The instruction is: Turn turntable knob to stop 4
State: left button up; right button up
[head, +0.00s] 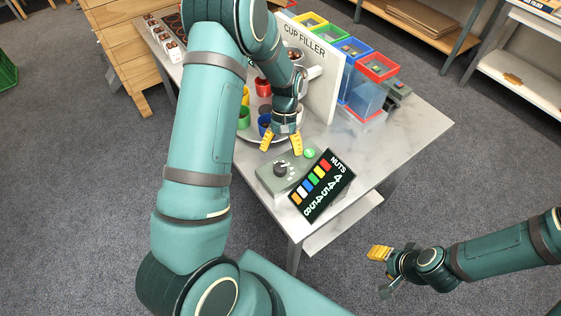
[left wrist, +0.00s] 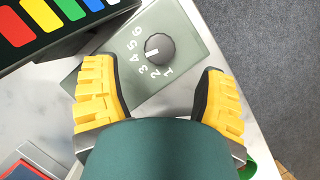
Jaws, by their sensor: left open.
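The turntable knob (head: 281,169) is a dark round dial on a grey-green control box (head: 266,184) at the table's near edge. In the left wrist view the knob (left wrist: 160,47) has numbers 1 to 6 around one side; its white mark points roughly towards 4. My left gripper (head: 281,143) is open and empty, just behind the knob in the head view. In the left wrist view the yellow fingertips (left wrist: 160,90) are spread wide, with the knob beyond them, not between them. My right gripper (head: 382,272) is off the table at lower right; its fingers look apart and empty.
A green button (head: 310,153) and a black nuts display (head: 322,186) stand beside the knob. Behind my left gripper are the turntable with coloured cups (head: 244,118) and the white cup filler panel (head: 318,75). Colour-rimmed bins (head: 371,97) stand to the right. The table's front right is clear.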

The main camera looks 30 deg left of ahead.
pick_arm(q)
jog(key=v, duration=0.5)
jog(key=shift+r, duration=0.15)
dwell(0.3)
